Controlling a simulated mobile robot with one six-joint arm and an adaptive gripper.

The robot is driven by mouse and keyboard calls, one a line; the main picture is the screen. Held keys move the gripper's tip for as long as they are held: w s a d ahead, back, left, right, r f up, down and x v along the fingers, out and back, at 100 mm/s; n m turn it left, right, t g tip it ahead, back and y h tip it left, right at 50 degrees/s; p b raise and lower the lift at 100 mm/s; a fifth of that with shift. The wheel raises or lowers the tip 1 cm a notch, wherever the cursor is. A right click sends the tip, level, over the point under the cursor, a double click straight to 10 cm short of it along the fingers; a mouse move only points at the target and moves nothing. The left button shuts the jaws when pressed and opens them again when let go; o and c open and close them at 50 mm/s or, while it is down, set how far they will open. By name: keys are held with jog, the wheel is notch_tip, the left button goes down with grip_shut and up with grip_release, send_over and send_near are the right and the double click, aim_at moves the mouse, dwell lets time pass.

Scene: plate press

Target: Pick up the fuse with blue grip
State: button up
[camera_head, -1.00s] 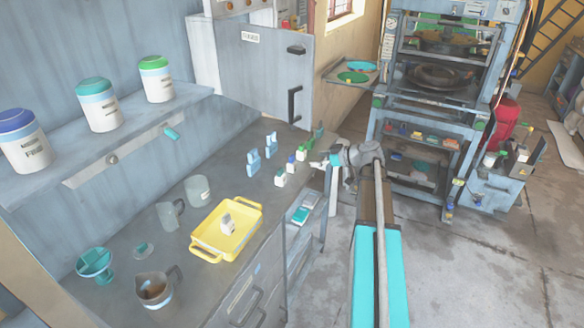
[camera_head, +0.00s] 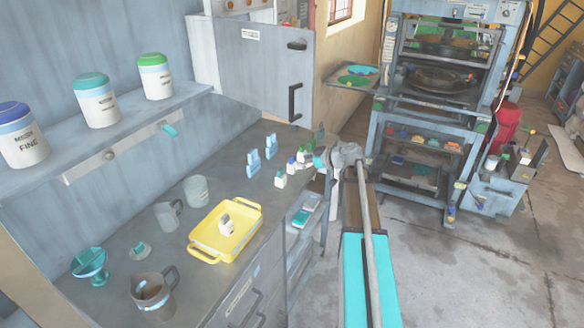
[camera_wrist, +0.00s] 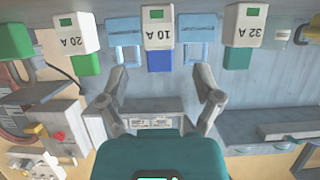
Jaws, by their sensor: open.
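The fuse with the blue grip (camera_wrist: 159,28) is in the middle of the wrist view, white and marked 10 A, upside down in the picture. Its blue grip lies toward my gripper (camera_wrist: 161,74), whose two fingers are apart on either side of the line to it, with nothing between them. In the head view the blue-grip fuse (camera_head: 291,168) stands in a row near the bench's right edge. My gripper (camera_head: 322,160) is just to the right of that row. A green-grip fuse marked 20 A (camera_wrist: 75,34) and another marked 32 A (camera_wrist: 244,26) flank it.
A grey cabinet (camera_head: 262,75) stands behind; the press (camera_head: 371,150) is to the right.

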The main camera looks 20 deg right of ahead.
aim_at(294, 163)
jog(key=b+x, duration=0.1)
jog(key=x, duration=0.3)
jog(key=shift+d+f+b, duration=0.15)
jog(key=shift+f+b, duration=0.05)
jog(key=shift+b, duration=0.15)
jog(key=shift+w+a+f, duration=0.1)
jog(key=shift+w+a, duration=0.15)
jog(key=shift+a, duration=0.05)
grip_shut()
